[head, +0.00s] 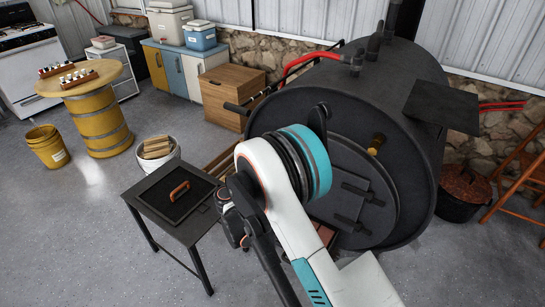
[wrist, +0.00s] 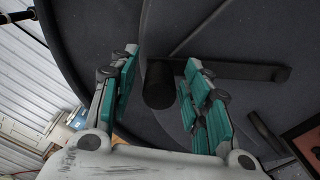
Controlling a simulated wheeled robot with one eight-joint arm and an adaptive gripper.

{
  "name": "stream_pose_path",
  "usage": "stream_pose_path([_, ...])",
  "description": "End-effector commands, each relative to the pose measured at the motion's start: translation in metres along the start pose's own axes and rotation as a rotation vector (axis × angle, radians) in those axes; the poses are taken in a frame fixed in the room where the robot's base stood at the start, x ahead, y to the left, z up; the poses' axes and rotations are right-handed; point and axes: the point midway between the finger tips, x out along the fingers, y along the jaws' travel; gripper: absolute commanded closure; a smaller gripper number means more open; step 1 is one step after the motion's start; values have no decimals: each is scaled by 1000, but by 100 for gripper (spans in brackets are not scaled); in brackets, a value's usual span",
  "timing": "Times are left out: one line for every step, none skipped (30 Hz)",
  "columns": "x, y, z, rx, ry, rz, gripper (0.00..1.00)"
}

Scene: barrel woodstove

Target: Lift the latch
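The latch (wrist: 240,71) shows in the wrist view as a dark flat bar running right across the stove front. A short black cylindrical handle (wrist: 158,86) is at the bar's left end. My gripper (wrist: 162,57) is open, with one teal-padded finger on each side of the handle. Gaps show between the handle and both fingers. In the head view my white and teal arm covers the left part of the round stove door (head: 385,205), and the latch and gripper fingers cannot be made out there.
The black barrel stove (head: 410,75) fills the right centre. A brass-coloured knob (head: 377,143) sits on its front. A small dark table (head: 150,208) holding a dark plate with an orange handle stands left of my arm. A white bucket of firewood (head: 158,153) is behind it.

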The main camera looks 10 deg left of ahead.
Motion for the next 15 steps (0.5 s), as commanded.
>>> stream_pose_path([0,0,0,0,1,0,54])
stream_pose_path([0,0,0,0,1,0,54])
stream_pose_path([0,0,-1,0,1,0,54])
stream_pose_path([0,0,-1,0,1,0,54])
stream_pose_path([0,0,-1,0,1,0,54])
stream_pose_path([0,0,-1,0,2,0,54])
stream_pose_path([0,0,-1,0,2,0,54])
stream_pose_path([-1,0,-1,0,2,0,54])
stream_pose_path([-2,0,-1,0,2,0,54])
stream_pose_path([-4,0,-1,0,3,0,54])
stream_pose_path([-6,0,-2,0,3,1,54])
stream_pose_path([-10,0,-2,0,3,1,54])
stream_pose_path([-14,0,-2,0,3,1,54])
stream_pose_path([-18,0,-2,0,3,1,54])
stream_pose_path([-25,0,-2,0,4,1,54])
